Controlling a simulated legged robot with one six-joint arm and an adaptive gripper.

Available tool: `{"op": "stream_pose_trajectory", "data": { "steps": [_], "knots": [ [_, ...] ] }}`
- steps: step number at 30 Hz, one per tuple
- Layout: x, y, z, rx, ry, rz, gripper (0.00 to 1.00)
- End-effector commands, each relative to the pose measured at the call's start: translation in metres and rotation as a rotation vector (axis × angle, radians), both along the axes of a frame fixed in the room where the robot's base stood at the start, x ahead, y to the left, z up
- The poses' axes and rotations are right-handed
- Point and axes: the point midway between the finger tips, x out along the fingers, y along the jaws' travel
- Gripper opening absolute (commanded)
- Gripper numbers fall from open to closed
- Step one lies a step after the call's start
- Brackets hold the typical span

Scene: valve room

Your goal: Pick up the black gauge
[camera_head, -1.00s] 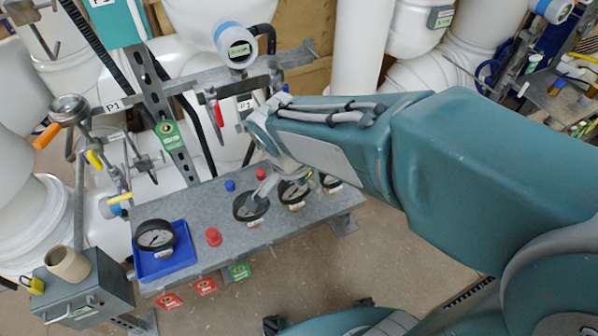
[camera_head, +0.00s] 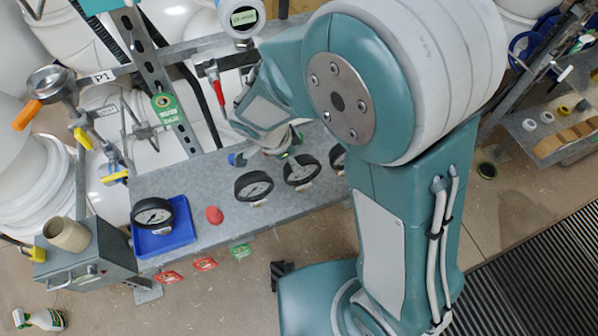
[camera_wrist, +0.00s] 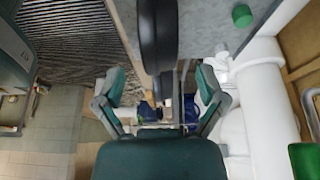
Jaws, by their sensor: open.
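Several round black gauges with white dials are on the grey bench. One black gauge (camera_head: 152,214) rests in a blue tray (camera_head: 166,243) at the left. Another black gauge (camera_head: 254,186) stands mid-bench, with a third (camera_head: 301,170) to its right. One more (camera_head: 337,158) is partly hidden behind my arm.
A red knob (camera_head: 214,215) stands on the bench (camera_head: 222,232) beside the tray. Pipes, a metal rail and a red-handled valve (camera_head: 217,88) stand behind. A grey box (camera_head: 85,262) is at the left. A side shelf (camera_head: 545,125) is at the right.

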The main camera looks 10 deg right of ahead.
Motion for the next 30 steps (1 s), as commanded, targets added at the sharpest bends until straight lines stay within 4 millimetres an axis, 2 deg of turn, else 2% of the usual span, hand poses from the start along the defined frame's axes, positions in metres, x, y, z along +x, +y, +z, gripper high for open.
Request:
{"op": "stream_pose_trajectory", "data": {
  "steps": [9,18,19,20,21,24,30],
  "knots": [
    [0.007,-0.017,-0.04,-0.004,0.003,-0.001,0.9],
    [0.008,-0.02,-0.046,-0.002,0.001,0.001,0.9],
    [0.008,-0.02,-0.046,-0.001,0.001,0.001,0.86],
    [0.008,-0.02,-0.046,-0.001,0.001,0.001,0.72],
    [0.008,-0.02,-0.046,-0.001,0.001,0.0,0.54],
    [0.008,-0.021,-0.046,0.0,0.001,0.0,0.13],
    [0.008,-0.02,-0.046,-0.001,0.001,0.001,0.12]
  ]
}}
